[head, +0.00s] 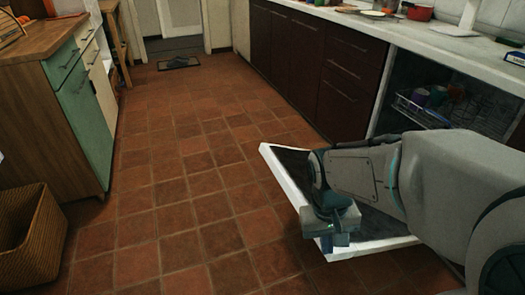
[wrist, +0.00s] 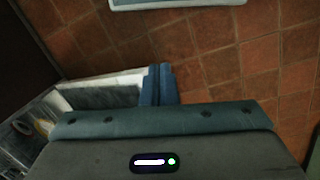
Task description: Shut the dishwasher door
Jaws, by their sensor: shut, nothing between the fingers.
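The dishwasher door (head: 285,178) hangs open, folded down low over the floor, with a white rim and dark inner face. The open dishwasher cavity (head: 405,75) is under the counter at right, with a rack (head: 425,112) of cups inside. My gripper (head: 335,243) is over the door's outer part near its front edge, and my arm hides much of the door. In the wrist view the shut, empty fingers (wrist: 158,85) are beside the door's pale end (wrist: 100,93). I cannot tell whether they touch it.
Dark cabinet fronts (head: 315,65) run along the right under a white counter (head: 400,28). A wooden cabinet with green doors (head: 85,120) and a wicker basket (head: 30,240) stand at left. The tiled floor (head: 180,150) between is clear.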

